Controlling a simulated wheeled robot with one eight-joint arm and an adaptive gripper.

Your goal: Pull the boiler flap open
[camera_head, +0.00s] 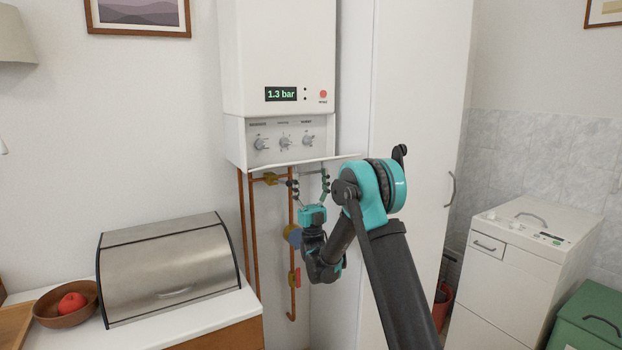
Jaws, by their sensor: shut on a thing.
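The white boiler (277,60) hangs on the wall with a display reading 1.3 bar. Its flap (345,157) is folded down at the bottom and stands out as a thin, nearly edge-on panel. The grey control panel with several knobs (284,142) is exposed above it. My gripper (309,174) points up from below at the flap's underside and is shut on the flap. The exact contact is small and hard to make out.
Copper pipes (246,225) with valves run down below the boiler, close behind my gripper. A tall white cabinet (415,90) stands right of it. A metal bread box (170,265) and a fruit bowl (68,305) sit on the counter at left.

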